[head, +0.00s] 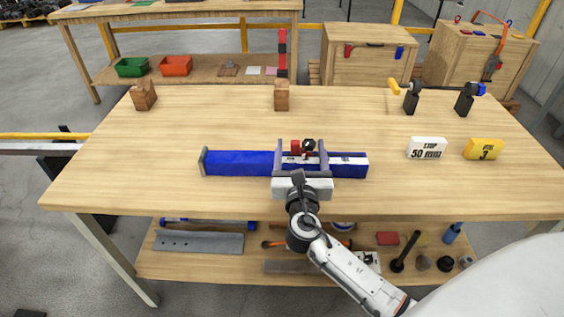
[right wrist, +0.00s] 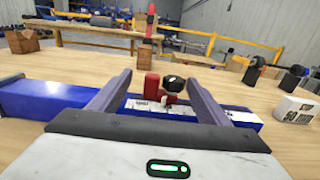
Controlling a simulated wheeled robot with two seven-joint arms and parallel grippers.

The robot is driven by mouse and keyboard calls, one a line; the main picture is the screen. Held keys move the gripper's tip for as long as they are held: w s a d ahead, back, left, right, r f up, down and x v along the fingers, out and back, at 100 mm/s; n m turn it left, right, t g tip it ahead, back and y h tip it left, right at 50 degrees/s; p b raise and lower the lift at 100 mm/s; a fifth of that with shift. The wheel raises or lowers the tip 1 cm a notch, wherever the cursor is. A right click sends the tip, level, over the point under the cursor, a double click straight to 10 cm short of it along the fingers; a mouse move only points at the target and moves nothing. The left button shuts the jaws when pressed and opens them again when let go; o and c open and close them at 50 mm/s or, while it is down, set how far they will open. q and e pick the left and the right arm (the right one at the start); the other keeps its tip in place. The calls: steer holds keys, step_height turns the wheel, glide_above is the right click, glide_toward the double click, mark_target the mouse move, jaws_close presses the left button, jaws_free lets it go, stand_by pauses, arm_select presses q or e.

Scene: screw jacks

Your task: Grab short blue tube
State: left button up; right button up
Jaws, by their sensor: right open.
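A blue tube assembly (head: 238,163) lies lengthwise across the middle of the table, with a plate on its left end. Its right part (head: 348,166) is blue with white markings, and I cannot tell whether this is a separate short tube. A red block (head: 295,147) and a black knob (head: 308,145) show at its middle. My right gripper (head: 301,153) is open, with its fingers over the tube, one on each side of the red and black parts. The right wrist view shows the fingers (right wrist: 160,78) apart with the blue tube (right wrist: 45,100) passing beneath. My left gripper is not in view.
Wooden blocks (head: 282,96) (head: 144,96) stand at the back. A black-stand assembly (head: 411,102) is at back right. A white "50 mm" block (head: 427,148) and yellow block (head: 483,149) lie to the right. The table's left side is clear. Several parts lie on the lower shelf (head: 170,266).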

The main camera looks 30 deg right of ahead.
steer(key=x, duration=0.5)
steer(key=shift+d, duration=0.35)
steer(key=shift+s, duration=0.1)
jaws_close()
steer(key=shift+r, duration=0.25)
